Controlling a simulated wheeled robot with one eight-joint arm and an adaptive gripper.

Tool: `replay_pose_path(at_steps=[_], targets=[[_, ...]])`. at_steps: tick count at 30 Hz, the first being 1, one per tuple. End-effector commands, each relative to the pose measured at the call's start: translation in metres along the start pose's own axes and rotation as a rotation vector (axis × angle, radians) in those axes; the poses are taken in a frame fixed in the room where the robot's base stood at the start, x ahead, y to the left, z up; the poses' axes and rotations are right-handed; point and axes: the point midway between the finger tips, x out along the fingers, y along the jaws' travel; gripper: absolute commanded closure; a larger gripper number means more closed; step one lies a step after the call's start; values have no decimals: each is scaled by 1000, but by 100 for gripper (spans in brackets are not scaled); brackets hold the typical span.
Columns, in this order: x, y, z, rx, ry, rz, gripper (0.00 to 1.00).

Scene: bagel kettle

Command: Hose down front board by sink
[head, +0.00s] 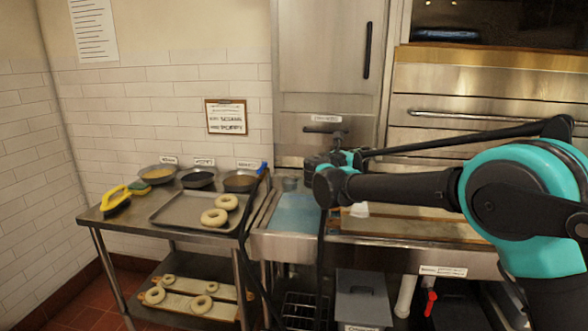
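The sink (290,215) is a steel basin with a bluish inside, in the middle of the view. Long tan boards (425,231) lie on the steel counter just right of it, partly hidden behind my arm. I cannot clearly tell the front board from the one behind. A black hose (245,215) with a blue-tipped end (263,168) hangs at the sink's left edge. My gripper (322,163) is a small dark shape above the sink's right side, mostly hidden by my own arm. Its fingers and anything in them cannot be made out.
A grey bin (362,299) stands below the counter. A steel oven (490,95) rises behind.

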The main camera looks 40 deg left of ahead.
Motion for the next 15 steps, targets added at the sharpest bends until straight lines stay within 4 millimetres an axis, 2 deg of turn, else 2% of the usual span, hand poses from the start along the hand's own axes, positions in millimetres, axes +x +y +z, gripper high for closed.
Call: replay_pose_path(at_steps=[1, 6, 12, 15], targets=[[-23, 24, -4, 0, -1, 12, 100], [-93, 79, -17, 0, -1, 29, 100], [-162, 120, -30, 0, -1, 40, 100], [-183, 130, -35, 0, -1, 42, 100]])
